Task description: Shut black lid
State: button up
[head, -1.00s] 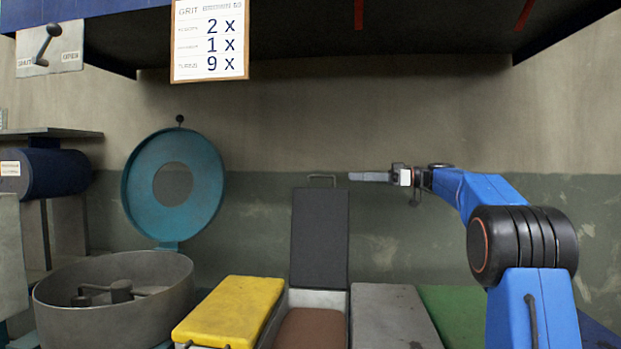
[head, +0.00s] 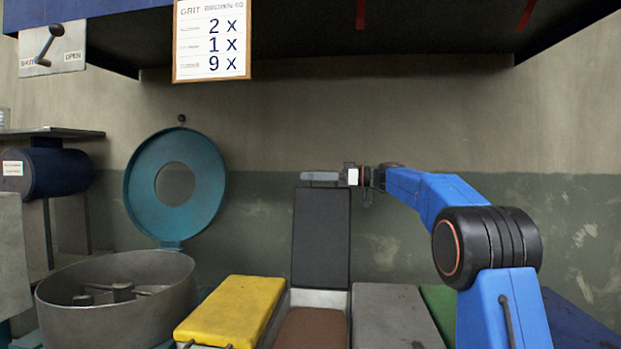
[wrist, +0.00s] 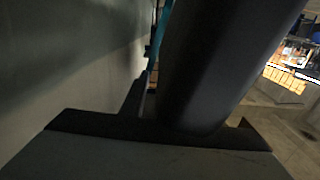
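The black lid (head: 320,238) stands open and upright in the head view, behind a bin with brown contents (head: 312,330). My gripper (head: 320,176) is at the lid's top edge, pointing left, and overlaps the place of the lid's handle. The handle is mostly hidden behind it, and I cannot tell whether they touch. The fingers are seen edge-on, so their opening does not show. The wrist view is filled by large dark shapes close to the camera, with the wall at left.
A yellow lid (head: 232,312) and a grey lid (head: 397,318) lie shut on either side, with a green lid (head: 440,308) further right. A round tub (head: 118,305) with a raised teal lid (head: 150,195) stands left. A shelf (head: 340,35) hangs above.

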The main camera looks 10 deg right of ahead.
jog(key=shift+w+a, duration=0.1)
jog(key=shift+a, duration=0.2)
grip_shut()
